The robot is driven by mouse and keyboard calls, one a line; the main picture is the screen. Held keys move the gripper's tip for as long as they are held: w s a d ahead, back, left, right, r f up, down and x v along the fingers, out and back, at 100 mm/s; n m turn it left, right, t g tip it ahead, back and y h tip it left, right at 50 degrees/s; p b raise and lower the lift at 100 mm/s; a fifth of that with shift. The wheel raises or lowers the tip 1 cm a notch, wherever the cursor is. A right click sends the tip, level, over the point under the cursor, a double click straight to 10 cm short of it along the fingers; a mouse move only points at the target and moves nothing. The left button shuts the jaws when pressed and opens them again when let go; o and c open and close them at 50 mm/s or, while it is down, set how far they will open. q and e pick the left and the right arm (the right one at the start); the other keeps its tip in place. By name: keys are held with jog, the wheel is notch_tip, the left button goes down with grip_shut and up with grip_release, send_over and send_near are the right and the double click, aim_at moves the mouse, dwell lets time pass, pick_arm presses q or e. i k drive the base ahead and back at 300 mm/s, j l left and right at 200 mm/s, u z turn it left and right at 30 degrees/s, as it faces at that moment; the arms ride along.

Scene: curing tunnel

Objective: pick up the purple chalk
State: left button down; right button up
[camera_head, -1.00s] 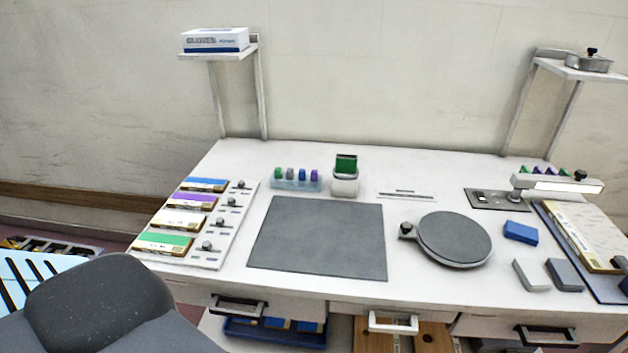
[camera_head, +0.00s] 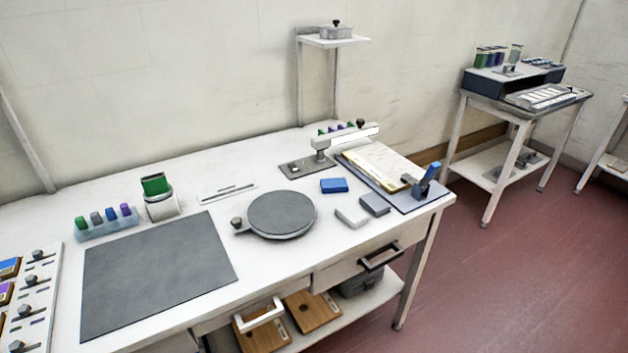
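A small purple piece (camera_head: 125,209) stands at the right end of a pale blue holder (camera_head: 108,229) on the white workbench. Green, grey and blue pieces stand in line to its left. Other small purple and green pieces (camera_head: 341,126) show partly behind the white lamp-like arm at the back right of the bench. I cannot tell which purple piece is chalk. Neither of my grippers is in view.
A dark grey mat (camera_head: 158,272) and a round grey turntable (camera_head: 281,214) lie on the bench (camera_head: 215,190). Blue (camera_head: 334,185) and grey blocks sit near its right end. A side table (camera_head: 480,99) stands farther right. The red floor (camera_head: 500,270) right of the bench is clear.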

aim_at(124, 208)
jog(key=k+j+z, duration=0.25)
jog(key=j, duration=0.3)
jog(key=k+j+z, duration=0.25)
jog(key=j, duration=0.25)
jog(key=k+j+z, duration=0.3)
jog(key=k+j, duration=0.05)
jog(key=j, duration=0.15)
